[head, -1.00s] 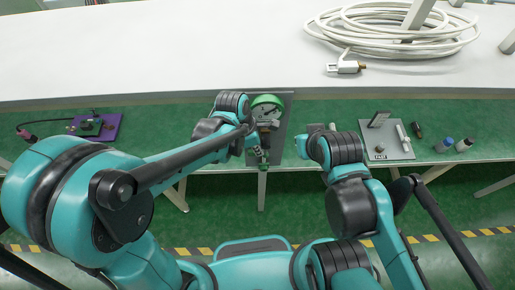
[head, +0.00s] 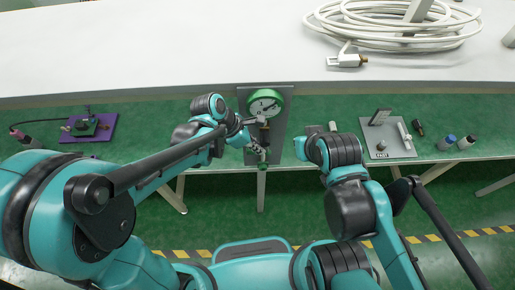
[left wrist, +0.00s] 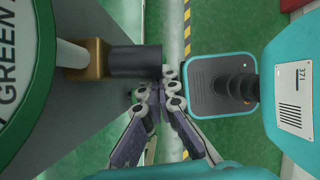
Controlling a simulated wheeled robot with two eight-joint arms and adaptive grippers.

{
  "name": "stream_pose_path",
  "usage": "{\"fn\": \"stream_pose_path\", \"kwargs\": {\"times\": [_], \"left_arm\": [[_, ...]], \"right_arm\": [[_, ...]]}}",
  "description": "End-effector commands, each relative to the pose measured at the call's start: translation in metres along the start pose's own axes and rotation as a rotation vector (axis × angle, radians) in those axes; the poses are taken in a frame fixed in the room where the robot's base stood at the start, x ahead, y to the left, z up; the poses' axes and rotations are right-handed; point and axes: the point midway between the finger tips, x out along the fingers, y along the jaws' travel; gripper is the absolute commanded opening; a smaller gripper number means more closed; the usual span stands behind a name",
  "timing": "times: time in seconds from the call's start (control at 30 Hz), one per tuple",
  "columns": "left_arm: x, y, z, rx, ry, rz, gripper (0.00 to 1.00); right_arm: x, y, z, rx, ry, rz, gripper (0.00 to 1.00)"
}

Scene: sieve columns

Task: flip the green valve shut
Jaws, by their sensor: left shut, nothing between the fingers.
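The green valve has a round white dial with a green rim (head: 265,102), on an upright grey panel (head: 286,92). Below the dial are a brass block and a dark handle (head: 264,134). In the left wrist view, the rim with the word GREEN (left wrist: 38,60), the brass block (left wrist: 92,58) and the dark cylindrical handle (left wrist: 135,61) show at the left. My left gripper (head: 250,136) is shut and empty beside the handle; its fingertips (left wrist: 168,84) are close to the handle's end, contact unclear. My right gripper (head: 306,147) is right of the panel, its fingers mostly hidden.
A purple board (head: 103,127) lies at the left of the green shelf. A grey tray (head: 400,148) with small parts and several bottles stand at the right. A coiled white hose (head: 330,22) lies on the white table (head: 150,50). The shelf left of the panel is largely clear.

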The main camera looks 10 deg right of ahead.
Motion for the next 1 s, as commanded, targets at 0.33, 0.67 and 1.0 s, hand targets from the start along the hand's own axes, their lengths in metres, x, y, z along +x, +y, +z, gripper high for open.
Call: {"fn": "stream_pose_path", "kwargs": {"times": [0.33,0.67,1.0], "left_arm": [[0.015,0.0,-0.001,-0.018,-0.301,-0.056,0.0],[0.023,-0.002,0.006,-0.031,-0.609,-0.116,0.0],[0.025,-0.004,0.016,-0.044,-0.923,-0.178,0.0]], "right_arm": [[0.044,0.0,0.031,0.0,0.0,0.0,0.0],[0.09,0.0,0.064,0.0,0.0,0.0,0.0],[0.127,0.0,0.091,0.0,0.0,0.0,0.0]]}}
